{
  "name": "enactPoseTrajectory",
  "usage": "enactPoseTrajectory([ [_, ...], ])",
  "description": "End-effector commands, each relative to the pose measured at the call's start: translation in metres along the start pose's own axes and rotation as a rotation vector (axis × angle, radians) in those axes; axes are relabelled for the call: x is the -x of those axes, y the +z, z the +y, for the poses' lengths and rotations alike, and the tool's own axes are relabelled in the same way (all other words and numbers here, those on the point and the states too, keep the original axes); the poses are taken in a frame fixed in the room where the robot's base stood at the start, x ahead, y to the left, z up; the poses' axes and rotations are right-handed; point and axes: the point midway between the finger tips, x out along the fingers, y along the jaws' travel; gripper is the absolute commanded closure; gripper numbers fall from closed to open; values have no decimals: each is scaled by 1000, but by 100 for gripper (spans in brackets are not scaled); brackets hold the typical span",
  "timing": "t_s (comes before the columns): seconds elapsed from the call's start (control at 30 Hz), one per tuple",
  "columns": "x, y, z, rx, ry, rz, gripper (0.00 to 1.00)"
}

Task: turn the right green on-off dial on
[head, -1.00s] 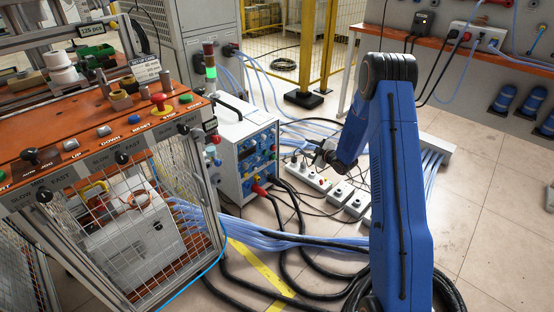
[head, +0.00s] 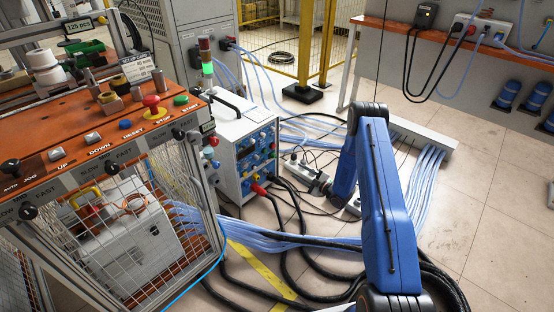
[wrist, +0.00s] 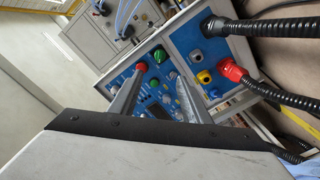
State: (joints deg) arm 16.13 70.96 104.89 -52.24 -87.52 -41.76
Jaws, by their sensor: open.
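The heater unit (head: 238,130) is a white box with a blue front panel, left of my gripper in the head view. In the wrist view the blue panel (wrist: 182,45) is tilted and carries a green dial (wrist: 159,55), a red knob (wrist: 141,67) beside it, and smaller knobs between my fingers. Which green dial is the right one, and its setting, I cannot tell. My gripper (wrist: 158,84) is open and empty, its two grey fingers pointing at the panel without visible contact. In the head view my gripper (head: 322,184) is small and dark, right of the unit.
A red plug (wrist: 231,70) and thick black cables (wrist: 262,28) stand out from the panel's right side in the wrist view. An orange-topped control console (head: 60,175) stands left. Power strips (head: 303,166) and blue cables (head: 290,242) cover the floor nearby.

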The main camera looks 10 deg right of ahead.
Motion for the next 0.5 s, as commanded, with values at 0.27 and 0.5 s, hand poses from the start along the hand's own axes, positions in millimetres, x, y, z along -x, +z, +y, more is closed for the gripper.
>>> enactPoseTrajectory([
  [0.27,-46,-1,-1,1,-1,1,57],
  [0.5,-88,-1,-1,0,-1,2,57],
])
